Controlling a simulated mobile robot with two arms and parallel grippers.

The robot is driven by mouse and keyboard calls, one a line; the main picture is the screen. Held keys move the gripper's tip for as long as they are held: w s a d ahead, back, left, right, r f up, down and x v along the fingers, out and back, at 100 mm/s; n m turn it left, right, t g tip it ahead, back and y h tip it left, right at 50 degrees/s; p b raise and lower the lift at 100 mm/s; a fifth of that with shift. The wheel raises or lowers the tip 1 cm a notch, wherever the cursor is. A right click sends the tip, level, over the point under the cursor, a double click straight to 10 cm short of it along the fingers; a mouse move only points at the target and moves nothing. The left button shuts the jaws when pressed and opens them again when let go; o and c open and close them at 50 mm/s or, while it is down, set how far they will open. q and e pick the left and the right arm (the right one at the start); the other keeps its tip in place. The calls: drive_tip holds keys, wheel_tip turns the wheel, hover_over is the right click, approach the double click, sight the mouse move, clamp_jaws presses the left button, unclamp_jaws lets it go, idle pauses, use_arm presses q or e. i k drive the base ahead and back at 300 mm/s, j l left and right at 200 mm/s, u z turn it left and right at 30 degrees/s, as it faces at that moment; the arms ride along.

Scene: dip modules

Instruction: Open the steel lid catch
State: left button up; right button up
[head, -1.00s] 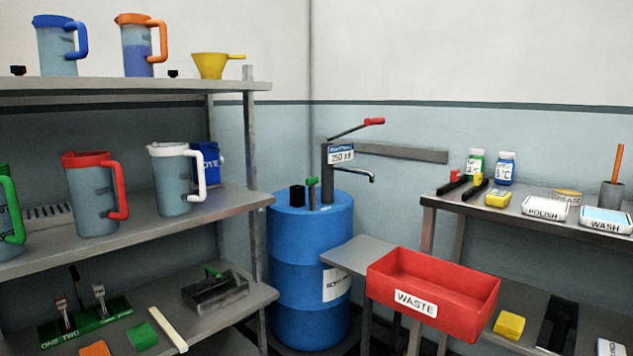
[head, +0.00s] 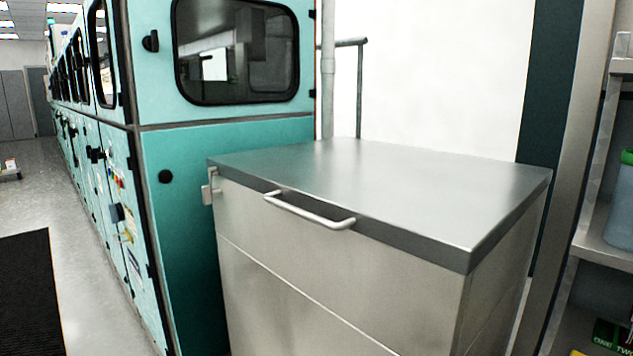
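A steel bin or cabinet (head: 340,265) with a flat grey lid (head: 390,190) stands in the middle of the head view. The lid lies down on it. A bar handle (head: 308,212) is fixed along the lid's front edge. A small steel catch (head: 210,188) sits at the lid's front left corner, at the upper left edge of the body. It is small in view, and I cannot tell for certain whether it is fastened. Neither of my grippers is in view.
A teal machine row (head: 225,140) with dark windows stands close on the left and runs back. A shelf rack (head: 605,235) stands at the right edge. A black mat (head: 30,290) lies on the open grey floor at the left.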

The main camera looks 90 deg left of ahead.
sight(207, 191)
drive_tip(key=u, duration=3.4)
